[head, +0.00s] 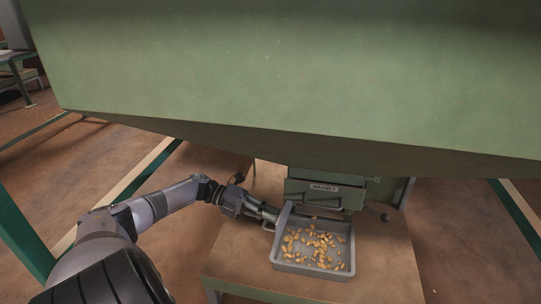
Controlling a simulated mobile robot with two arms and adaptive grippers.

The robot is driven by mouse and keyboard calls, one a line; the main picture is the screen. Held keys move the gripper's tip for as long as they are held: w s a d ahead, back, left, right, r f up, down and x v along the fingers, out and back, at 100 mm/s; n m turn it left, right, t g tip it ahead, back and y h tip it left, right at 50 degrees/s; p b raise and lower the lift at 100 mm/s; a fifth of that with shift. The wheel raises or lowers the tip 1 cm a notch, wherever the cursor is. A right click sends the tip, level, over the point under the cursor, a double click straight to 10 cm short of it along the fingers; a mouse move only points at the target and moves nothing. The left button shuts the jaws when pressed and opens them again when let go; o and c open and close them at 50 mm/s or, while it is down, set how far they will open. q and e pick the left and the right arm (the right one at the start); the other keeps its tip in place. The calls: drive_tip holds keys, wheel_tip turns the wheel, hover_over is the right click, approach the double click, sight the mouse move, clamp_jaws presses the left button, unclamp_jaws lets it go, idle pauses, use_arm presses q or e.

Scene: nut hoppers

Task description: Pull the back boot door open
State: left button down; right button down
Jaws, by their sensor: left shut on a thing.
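A green boot (372,190) hangs under the large hopper, with a drawer-like front labelled "MAGNET" (325,188). I cannot tell which part is the back boot door. A grey tray (313,272) holding several nuts stands below the boot, on a low table. My left gripper (270,221) is at the tray's left side, at a small handle there, and is shut on it. The fingertips are small and partly merge with the tray edge. My right gripper is out of view.
The green hopper (290,70) fills the upper view, and its sloping underside overhangs the table. The brown table (385,265) has free room right of the tray. Green legs (25,232) stand at the left.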

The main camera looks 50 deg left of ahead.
use_arm(q)
drive_tip(key=shift+w+a+r, duration=0.1)
idle(0.3)
drive_tip(key=c, duration=1.7)
unclamp_jaws()
drive_tip(key=shift+w, duration=0.1)
drive_tip(key=v, duration=1.2)
